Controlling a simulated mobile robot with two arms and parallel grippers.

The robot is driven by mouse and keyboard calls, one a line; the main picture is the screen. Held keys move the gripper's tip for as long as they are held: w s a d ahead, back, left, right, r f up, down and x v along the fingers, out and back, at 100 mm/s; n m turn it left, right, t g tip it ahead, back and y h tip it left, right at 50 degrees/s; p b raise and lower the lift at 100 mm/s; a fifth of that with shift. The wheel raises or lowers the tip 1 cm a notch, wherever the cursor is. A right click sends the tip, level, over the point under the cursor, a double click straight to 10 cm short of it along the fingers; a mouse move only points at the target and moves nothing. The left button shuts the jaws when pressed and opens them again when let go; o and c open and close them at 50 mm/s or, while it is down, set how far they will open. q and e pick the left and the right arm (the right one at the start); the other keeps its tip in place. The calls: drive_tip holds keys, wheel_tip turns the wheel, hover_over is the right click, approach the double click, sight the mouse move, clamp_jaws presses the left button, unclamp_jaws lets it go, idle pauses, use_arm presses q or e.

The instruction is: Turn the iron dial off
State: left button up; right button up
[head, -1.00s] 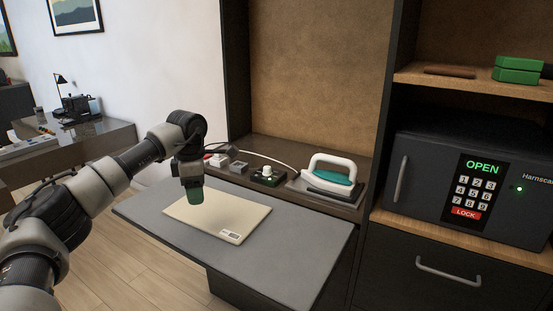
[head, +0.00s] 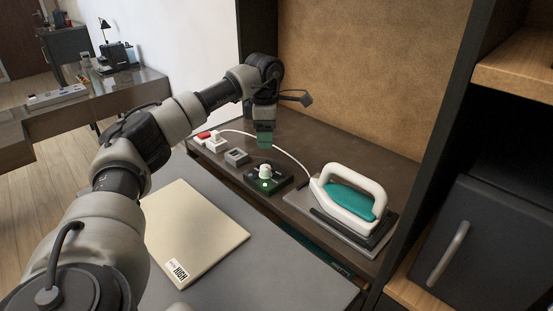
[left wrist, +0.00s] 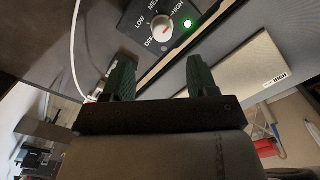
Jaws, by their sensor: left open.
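The iron dial is a white knob (head: 265,172) on a dark box (head: 276,182) with a lit green light. In the left wrist view the knob (left wrist: 161,30) shows among the labels OFF, LOW, MED and HIGH, with the green light beside HIGH. The knob's exact setting is hard to read. My left gripper (head: 264,140) is just above and behind the knob, pointing down. In the left wrist view my left gripper (left wrist: 160,72) is open, with the knob beyond its fingertips and nothing between them. My right gripper is out of view.
A white and teal iron (head: 350,203) rests on a grey plate right of the dial. Its white cord (head: 283,153) runs behind the dial box. A grey block (head: 236,157) and a red-and-white switch (head: 204,136) stand left. A cream board (head: 195,235) lies in front.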

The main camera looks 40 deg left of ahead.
sight(265, 167)
use_arm(q)
drive_tip(key=f, duration=0.8)
drive_tip(key=shift+s+f, duration=0.2)
drive_tip(key=shift+f, duration=0.85)
drive_tip(key=shift+c, duration=0.3)
drive_tip(key=c, duration=0.9)
drive_tip(key=shift+p, duration=0.3)
